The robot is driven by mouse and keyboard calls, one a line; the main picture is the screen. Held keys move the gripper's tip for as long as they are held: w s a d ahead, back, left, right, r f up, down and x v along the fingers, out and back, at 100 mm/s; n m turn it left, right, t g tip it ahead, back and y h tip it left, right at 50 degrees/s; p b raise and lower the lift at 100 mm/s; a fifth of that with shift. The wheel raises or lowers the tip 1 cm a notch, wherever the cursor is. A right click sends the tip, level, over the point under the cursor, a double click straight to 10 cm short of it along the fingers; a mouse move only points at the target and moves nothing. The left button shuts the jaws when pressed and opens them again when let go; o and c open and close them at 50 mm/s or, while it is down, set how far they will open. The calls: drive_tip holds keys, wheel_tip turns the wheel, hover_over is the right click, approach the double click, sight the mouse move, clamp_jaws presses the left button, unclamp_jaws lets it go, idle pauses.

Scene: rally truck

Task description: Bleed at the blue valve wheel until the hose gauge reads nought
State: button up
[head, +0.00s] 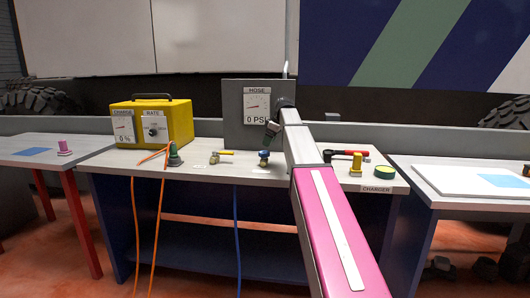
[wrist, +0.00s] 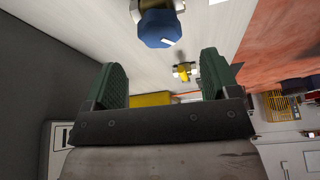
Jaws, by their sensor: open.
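The blue valve wheel (head: 264,154) sits on a small brass fitting on the middle bench, with a blue hose (head: 238,225) hanging below the bench. In the wrist view the blue wheel (wrist: 157,28) lies beyond my fingertips, apart from them, with a white mark on its face. The hose gauge (head: 257,104) on the grey panel shows 0 PSI, its needle partly small to read. My gripper (head: 270,132) is just above the wheel in the head view. In the wrist view my gripper (wrist: 162,72) is open, with nothing between its green-padded fingers.
A yellow-handled valve (head: 222,153) stands left of the blue wheel. A yellow charger box (head: 155,122) reads 0 %, with an orange cable by a dark green plug (head: 174,156). Right of my arm are a red-handled tool (head: 346,153), a yellow fitting (head: 356,166) and a green-topped roll (head: 385,171).

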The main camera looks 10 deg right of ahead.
sight(265, 152)
drive_tip(key=shift+x, duration=3.15)
drive_tip(key=c, duration=0.9)
